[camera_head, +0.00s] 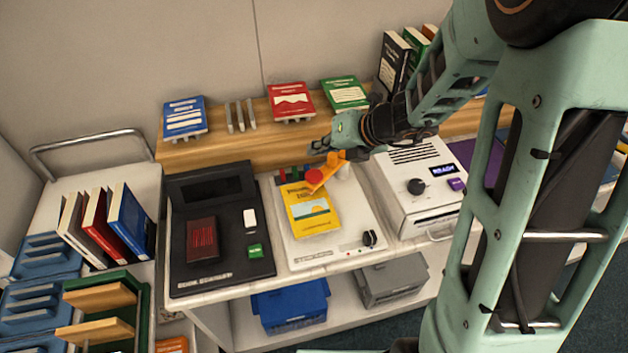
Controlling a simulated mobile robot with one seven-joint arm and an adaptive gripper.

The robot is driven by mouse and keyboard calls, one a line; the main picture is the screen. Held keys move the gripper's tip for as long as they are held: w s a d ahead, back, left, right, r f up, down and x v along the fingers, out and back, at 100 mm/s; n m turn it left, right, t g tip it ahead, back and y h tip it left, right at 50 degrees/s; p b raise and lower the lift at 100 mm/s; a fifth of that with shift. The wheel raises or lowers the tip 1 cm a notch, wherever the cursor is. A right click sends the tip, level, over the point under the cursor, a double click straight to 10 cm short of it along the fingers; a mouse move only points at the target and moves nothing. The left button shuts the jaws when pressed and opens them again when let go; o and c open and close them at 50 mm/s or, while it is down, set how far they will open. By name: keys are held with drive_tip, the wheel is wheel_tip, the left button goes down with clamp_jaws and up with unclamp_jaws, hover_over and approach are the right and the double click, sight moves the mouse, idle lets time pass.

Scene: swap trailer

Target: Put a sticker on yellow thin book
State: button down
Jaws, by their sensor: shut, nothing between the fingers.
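The yellow thin book (313,211) lies flat on a white machine (341,243) on the counter, its cover up with a blue picture panel. An orange lever-like piece (328,172) with a round red part (314,176) stands over the book's upper edge; I cannot tell whether it touches the cover. My gripper (317,147) is behind and above this piece, fingers pointing left. It is shut and empty, apart from the book. No separate sticker can be made out on the cover.
A black scanner-like device (219,265) stands left of the white machine, and a white printer-like box (418,190) stands right. Blue (184,118), red (291,101) and green (345,94) books stand on the wooden shelf behind. A book cart (93,184) is at left.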

sight(310, 173)
drive_tip(key=shift+f+b, duration=1.9)
drive_tip(key=shift+f, duration=0.7)
drive_tip(key=shift+f+b, duration=0.3)
drive_tip(key=shift+f, duration=0.1)
drive_tip(key=shift+f+b, duration=0.65)
drive_tip(key=shift+f, duration=0.1)
drive_tip(key=shift+r, duration=0.1)
drive_tip(key=shift+r+p, duration=1.1)
drive_tip(key=shift+p, duration=0.1)
wheel_tip(310, 173, up, 5)
drive_tip(key=p, duration=0.5)
